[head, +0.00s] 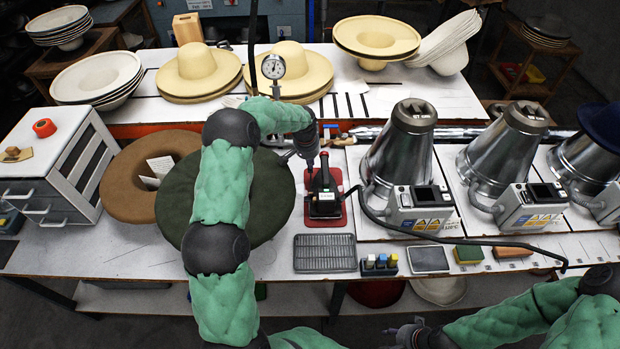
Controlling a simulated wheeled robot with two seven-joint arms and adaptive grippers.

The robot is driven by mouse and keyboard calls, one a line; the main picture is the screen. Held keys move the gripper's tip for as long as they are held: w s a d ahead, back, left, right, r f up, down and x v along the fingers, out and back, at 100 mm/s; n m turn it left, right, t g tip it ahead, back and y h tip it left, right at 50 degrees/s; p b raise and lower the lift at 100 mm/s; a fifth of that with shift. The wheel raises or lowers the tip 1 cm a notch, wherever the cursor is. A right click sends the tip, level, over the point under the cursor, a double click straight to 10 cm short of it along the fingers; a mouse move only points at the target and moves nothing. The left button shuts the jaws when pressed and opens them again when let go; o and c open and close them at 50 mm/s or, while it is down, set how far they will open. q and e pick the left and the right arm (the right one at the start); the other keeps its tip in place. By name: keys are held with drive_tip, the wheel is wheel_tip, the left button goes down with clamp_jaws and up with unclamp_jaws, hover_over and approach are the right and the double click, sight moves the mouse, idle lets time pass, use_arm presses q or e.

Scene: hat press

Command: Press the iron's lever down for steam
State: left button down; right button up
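The iron (325,205) is small and black, standing on a red mat (340,245) near the middle of the table. Its upper part rises toward my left gripper (309,160). The lever is too small to make out. My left gripper is dark, points down and is just above and slightly left of the iron's top. I cannot tell whether it touches the iron or how far its fingers are apart. My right gripper (398,332) is low in the picture, in front of the table's front edge and away from the iron. Its fingers are too small to judge.
Silver cone-shaped steamers (400,150) stand right of the iron, with a dark hose (440,236) in front. A grey grate (325,253) and small colored blocks (379,263) lie in front. A dark green hat (268,200) lies left, partly behind my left arm. Pale hats (290,70) fill the back.

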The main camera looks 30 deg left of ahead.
use_arm(q)
wheel_tip(320, 180, up, 6)
drive_tip(key=p, duration=0.3)
drive_tip(key=shift+r, duration=0.2)
idle(0.6)
